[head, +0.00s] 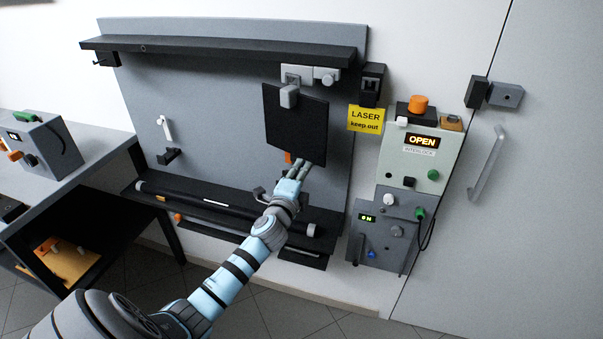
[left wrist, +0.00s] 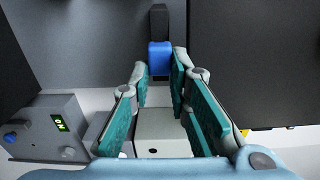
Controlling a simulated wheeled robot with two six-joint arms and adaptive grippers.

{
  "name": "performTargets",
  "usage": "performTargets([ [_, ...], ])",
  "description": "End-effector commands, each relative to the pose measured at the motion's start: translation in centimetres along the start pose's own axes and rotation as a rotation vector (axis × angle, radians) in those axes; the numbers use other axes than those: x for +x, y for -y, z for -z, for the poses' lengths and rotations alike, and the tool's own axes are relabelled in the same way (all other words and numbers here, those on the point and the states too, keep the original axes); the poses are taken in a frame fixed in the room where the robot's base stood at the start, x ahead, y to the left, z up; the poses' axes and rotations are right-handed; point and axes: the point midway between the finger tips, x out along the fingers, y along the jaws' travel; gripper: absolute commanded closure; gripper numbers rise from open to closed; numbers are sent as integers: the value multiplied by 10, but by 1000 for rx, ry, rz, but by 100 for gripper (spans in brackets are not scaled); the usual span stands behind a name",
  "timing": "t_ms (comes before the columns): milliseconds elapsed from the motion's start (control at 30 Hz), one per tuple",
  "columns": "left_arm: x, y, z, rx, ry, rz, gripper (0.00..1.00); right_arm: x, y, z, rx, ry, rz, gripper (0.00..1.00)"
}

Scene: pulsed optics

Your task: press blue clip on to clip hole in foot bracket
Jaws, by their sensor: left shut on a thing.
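My left gripper (head: 304,165) reaches up to the lower edge of a black square panel (head: 296,125) on the grey wall board. In the left wrist view my left gripper (left wrist: 160,70) is shut on the blue clip (left wrist: 160,58), a small blue block between its fingertips. A dark narrow piece (left wrist: 160,20) lies directly beyond the blue clip in that view; I cannot tell whether it is part of the clip. The blue clip is hidden in the head view. I cannot make out the foot bracket or its clip hole for certain. My right gripper is not in view.
A black shelf (head: 215,48) runs along the board's top. A ledge below holds a black tube (head: 220,208). An interlock box (head: 420,155) and a grey box with a green display (head: 380,240) stand to the right. A bench (head: 85,150) is at left.

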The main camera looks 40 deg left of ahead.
Motion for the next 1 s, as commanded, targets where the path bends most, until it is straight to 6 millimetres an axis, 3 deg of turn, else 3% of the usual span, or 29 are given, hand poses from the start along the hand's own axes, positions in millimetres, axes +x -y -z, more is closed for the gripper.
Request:
performTargets([
  [467,14,0,0,-1,1,0,100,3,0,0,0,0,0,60],
  [500,14,0,0,-1,0,0,77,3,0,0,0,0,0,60],
  [600,14,0,0,-1,0,0,61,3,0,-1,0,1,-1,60],
  [1000,6,-1,0,1,0,0,60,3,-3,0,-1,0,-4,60],
])
